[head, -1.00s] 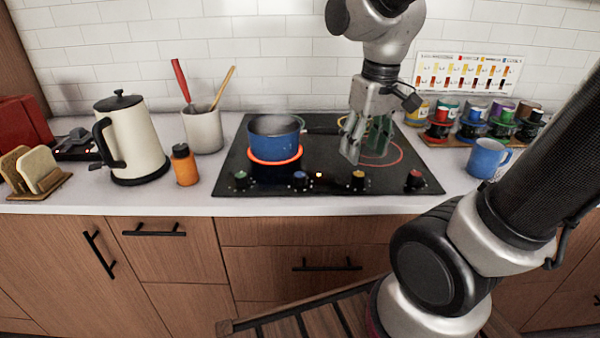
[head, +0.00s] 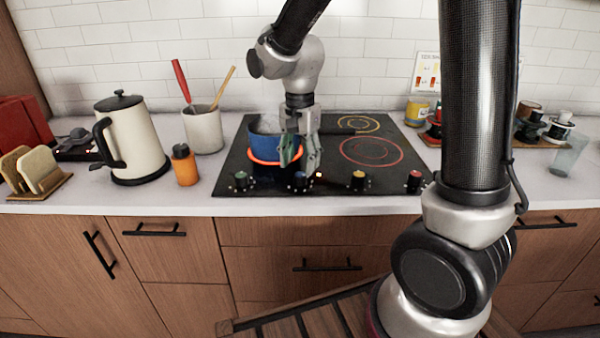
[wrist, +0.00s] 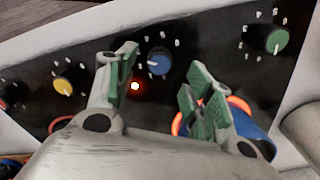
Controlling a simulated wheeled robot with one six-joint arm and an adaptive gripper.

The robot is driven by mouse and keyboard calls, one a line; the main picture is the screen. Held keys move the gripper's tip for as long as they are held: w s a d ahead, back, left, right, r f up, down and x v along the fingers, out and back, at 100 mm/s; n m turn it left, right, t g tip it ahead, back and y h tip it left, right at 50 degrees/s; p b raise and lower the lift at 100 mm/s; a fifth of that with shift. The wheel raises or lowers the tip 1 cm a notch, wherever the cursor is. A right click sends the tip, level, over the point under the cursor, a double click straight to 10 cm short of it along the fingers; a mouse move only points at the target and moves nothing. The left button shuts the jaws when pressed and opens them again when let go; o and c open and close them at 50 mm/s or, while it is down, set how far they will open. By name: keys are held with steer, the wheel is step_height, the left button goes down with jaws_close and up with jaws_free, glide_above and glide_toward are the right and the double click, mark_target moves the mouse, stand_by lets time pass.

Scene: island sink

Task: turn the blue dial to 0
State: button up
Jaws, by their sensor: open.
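The blue dial (head: 300,179) is on the front strip of the black cooktop, between the green dial (head: 240,180) and the yellow dial (head: 358,179). It also shows in the wrist view (wrist: 159,62), with small white marks around it that are too small to read. My gripper (head: 299,164) points down just above and behind the blue dial, in front of the blue pot (head: 262,166). In the wrist view my gripper (wrist: 160,82) is open, its green-padded fingers apart with the dial seen beyond the gap. It appears empty and not touching the dial.
The blue pot stands on a glowing red burner close to my fingers. A red light (head: 319,174) glows beside the blue dial. The red dial (head: 414,180) is at the right. The kettle (head: 133,140) and orange bottle (head: 185,168) stand left of the cooktop. The right burners are clear.

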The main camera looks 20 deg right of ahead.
mark_target(300, 174)
step_height(300, 174, down, 4)
steer(key=shift+f, duration=0.1)
steer(key=c, duration=1)
